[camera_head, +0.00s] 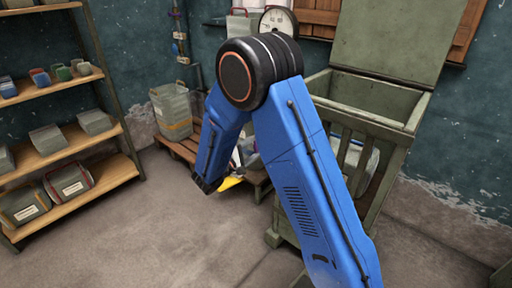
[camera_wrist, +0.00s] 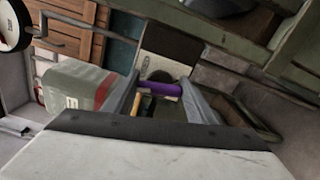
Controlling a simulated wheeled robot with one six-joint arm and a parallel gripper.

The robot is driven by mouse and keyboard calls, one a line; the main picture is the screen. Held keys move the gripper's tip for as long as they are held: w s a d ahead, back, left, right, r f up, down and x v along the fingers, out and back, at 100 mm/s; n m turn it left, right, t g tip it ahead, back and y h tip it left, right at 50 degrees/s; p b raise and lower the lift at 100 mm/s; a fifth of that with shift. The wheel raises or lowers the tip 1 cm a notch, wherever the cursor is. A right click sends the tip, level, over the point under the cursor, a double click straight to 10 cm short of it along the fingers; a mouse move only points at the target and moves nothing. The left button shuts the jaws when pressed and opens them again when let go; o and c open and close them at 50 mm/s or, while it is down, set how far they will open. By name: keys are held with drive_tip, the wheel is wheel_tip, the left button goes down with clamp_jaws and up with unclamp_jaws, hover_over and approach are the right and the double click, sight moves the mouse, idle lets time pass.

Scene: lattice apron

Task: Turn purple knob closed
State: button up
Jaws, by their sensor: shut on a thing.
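In the wrist view, a purple knob (camera_wrist: 158,88) shows as a short purple bar between the two grey fingers of my gripper (camera_wrist: 160,92). The fingers are shut on it. A round dark part sits just behind the knob, and a dark panel stands above it. In the head view, my blue arm reaches down and my gripper (camera_head: 205,186) is low, beside the wooden pallet. I cannot make out the knob there. Its closed or open position cannot be told.
A shelf (camera_head: 75,145) with bins stands at the left. A tall green bin (camera_head: 385,115) with a raised lid stands at the right, partly behind my arm. A yellow piece (camera_head: 230,183) lies close to my gripper. The floor in front is clear.

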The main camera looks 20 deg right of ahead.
drive_tip(key=shift+f+m, duration=0.15)
drive_tip(key=shift+m, duration=0.95)
drive_tip(key=shift+s, duration=0.1)
drive_tip(key=o, duration=1.1)
drive_tip(key=shift+c, duration=0.2)
drive_tip(key=v, duration=1.7)
drive_tip(key=shift+a, duration=0.25)
drive_tip(key=shift+s, duration=0.1)
